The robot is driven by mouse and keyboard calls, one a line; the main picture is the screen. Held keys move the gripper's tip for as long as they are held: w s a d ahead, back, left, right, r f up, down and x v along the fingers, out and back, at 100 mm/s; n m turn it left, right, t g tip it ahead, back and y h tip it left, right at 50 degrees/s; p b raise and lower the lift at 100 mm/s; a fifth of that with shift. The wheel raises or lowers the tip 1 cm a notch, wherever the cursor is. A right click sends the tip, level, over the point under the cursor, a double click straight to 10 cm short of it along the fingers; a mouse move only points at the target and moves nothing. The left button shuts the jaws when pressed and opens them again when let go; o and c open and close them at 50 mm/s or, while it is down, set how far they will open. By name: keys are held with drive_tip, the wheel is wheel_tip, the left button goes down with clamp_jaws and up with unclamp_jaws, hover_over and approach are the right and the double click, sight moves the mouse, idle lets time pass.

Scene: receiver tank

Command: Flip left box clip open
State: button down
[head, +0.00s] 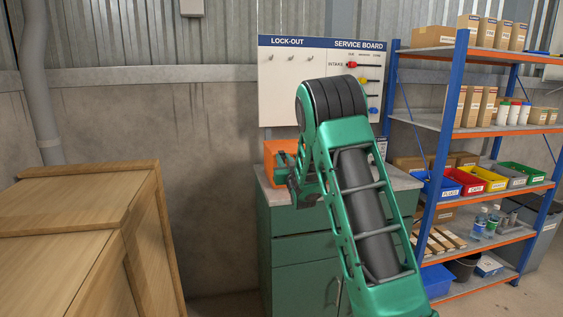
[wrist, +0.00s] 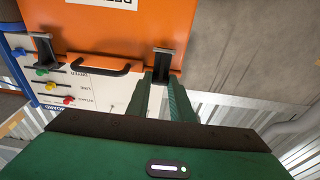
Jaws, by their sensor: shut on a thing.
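The orange box (head: 274,151) stands on the green cabinet in the head view, partly hidden by my arm. In the wrist view the box (wrist: 120,32) fills the top, seen upside down, with a black handle (wrist: 106,70) on its front. A dark clip (wrist: 163,53) sits at its right edge there, which is the box's left side in the head view. My gripper (wrist: 162,80) is shut on this clip, a green finger on each side. The other clip (wrist: 42,48) is at the far left in the wrist view, apart from my gripper. The clip's gripped end is partly hidden.
The green cabinet (head: 290,255) carries the box. The lock-out service board (head: 287,85) hangs behind it. A blue shelf rack (head: 437,160) with bins stands right, and a wooden crate (head: 90,240) stands left. Open space lies between crate and cabinet.

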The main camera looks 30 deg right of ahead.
sight(283, 158)
drive_tip(key=shift+s+a+f+t+h, duration=0.1)
drive_tip(key=shift+s+f+t+h, duration=0.35)
drive_tip(key=shift+t, duration=0.7)
drive_tip(key=shift+s+a+f+t+h, duration=0.1)
drive_tip(key=shift+f+t+h, duration=0.1)
drive_tip(key=shift+f+t, duration=0.7)
drive_tip(key=shift+s+a+f+t+h, duration=0.1)
drive_tip(key=shift+s+f+t+h, duration=0.2)
drive_tip(key=shift+t, duration=1.05)
drive_tip(key=shift+w+f, duration=0.1)
drive_tip(key=c, duration=1.6)
unclamp_jaws()
drive_tip(key=shift+o, duration=0.2)
